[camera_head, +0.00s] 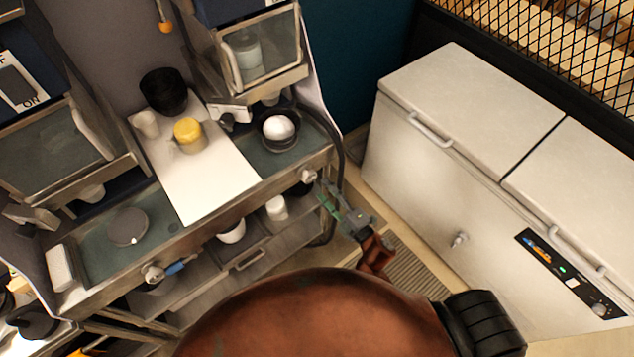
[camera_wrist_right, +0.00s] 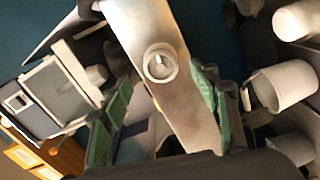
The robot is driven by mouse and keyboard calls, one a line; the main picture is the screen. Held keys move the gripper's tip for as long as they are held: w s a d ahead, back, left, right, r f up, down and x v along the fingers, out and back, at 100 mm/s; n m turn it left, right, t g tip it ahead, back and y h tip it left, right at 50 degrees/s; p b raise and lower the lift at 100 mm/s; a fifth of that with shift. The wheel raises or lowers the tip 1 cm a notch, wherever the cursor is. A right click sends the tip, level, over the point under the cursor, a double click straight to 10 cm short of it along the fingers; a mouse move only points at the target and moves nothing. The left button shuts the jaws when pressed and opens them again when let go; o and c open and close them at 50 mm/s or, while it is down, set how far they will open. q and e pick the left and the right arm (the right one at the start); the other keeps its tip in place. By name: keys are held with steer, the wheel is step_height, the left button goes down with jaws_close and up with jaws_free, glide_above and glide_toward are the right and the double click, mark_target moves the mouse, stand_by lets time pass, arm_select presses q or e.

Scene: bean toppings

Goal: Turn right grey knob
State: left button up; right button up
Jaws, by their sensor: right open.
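The right grey knob (camera_head: 308,175) is a small round knob on the front edge of the counter, at its right end. In the right wrist view the knob (camera_wrist_right: 159,63) faces the camera on a metal strip, with a raised grip across its middle. My right gripper (camera_head: 330,197) has green fingers and is just in front of and below the knob. In the wrist view the right gripper (camera_wrist_right: 163,84) is open, with a finger on each side of the strip and the knob between and beyond them. I see no contact with the knob.
A white board (camera_head: 205,180) holds a yellow-topped cup (camera_head: 188,135). A black bowl with a white round thing (camera_head: 279,129) stands above the right knob. A white chest freezer (camera_head: 450,180) stands at right.

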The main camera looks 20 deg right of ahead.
steer(key=v, duration=0.5)
steer(key=shift+s, duration=0.1)
stand_by(0.3)
steer(key=s+d+f+m+g+h, duration=0.2)
steer(key=s+d+f+m, duration=0.15)
steer(key=f, duration=0.95)
steer(key=s+d+f+m+g+h+b, duration=0.1)
steer(key=s+d+f+m+g+h, duration=0.2)
steer(key=f, duration=0.9)
steer(key=s+d+f+m+g, duration=0.25)
steer(key=s+f+m, duration=0.2)
steer(key=f, duration=0.85)
steer(key=s+d+f+m+g, duration=0.1)
steer(key=s+f+m+g, duration=0.1)
steer(key=s+f, duration=0.5)
steer(key=s+d+f+m+g+h, duration=0.1)
steer(key=s+f+m+g, duration=0.2)
steer(key=s, duration=1.1)
steer(key=s+d+f+m+g+b, duration=0.1)
steer(key=s+f+m+g, duration=0.1)
steer(key=s+f, duration=0.8)
steer(key=shift+s+f+g, duration=0.3)
steer(key=shift+s+g, duration=0.45)
steer(key=shift+s, duration=0.1)
